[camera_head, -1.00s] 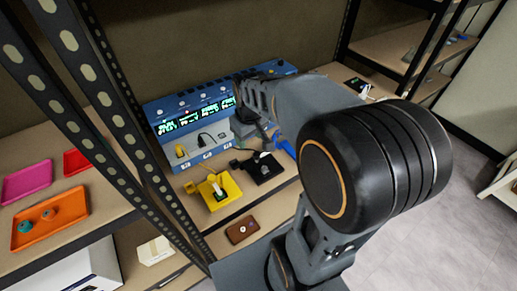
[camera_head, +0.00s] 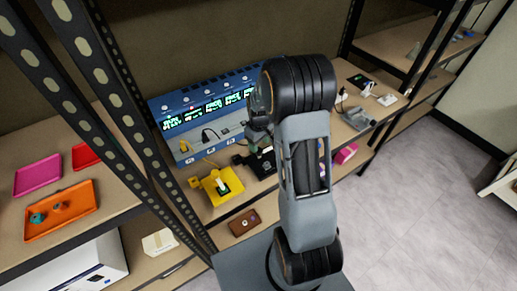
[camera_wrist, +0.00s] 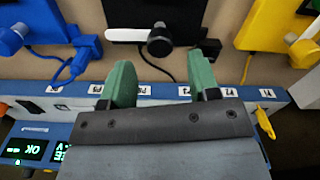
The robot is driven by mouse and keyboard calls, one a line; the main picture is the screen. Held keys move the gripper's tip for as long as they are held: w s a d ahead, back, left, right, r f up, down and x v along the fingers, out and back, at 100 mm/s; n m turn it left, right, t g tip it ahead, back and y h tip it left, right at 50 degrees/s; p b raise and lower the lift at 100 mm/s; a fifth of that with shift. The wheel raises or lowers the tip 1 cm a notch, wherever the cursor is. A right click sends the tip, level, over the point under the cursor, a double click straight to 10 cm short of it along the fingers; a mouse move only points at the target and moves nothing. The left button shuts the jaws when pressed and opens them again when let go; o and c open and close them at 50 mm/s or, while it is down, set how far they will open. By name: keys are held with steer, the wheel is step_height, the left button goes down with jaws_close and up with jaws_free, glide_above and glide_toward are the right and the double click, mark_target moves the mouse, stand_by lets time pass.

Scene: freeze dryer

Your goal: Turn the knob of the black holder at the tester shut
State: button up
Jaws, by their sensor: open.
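The black holder (camera_head: 266,171) lies on the shelf in front of the blue tester (camera_head: 177,110), partly hidden by my arm in the head view. In the wrist view the black holder (camera_wrist: 182,10) is at the top centre, with a white piece (camera_wrist: 126,34) in it and a dark round knob (camera_wrist: 160,40) on a pale stem. My gripper (camera_wrist: 161,60) has its two green fingers apart and empty. The knob shows between and just beyond the fingertips; I see no touching. In the head view my gripper (camera_head: 259,138) is at the holder's back side.
A yellow holder (camera_head: 211,189) stands left of the black one; a blue holder (camera_wrist: 40,28) shows in the wrist view. Cables run to the tester. A perforated black post (camera_head: 150,150) stands left.

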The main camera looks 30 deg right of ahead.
mark_target(259, 149)
steer(key=shift+f, duration=2.05)
steer(key=shift+c, duration=0.2)
steer(key=c, duration=0.9)
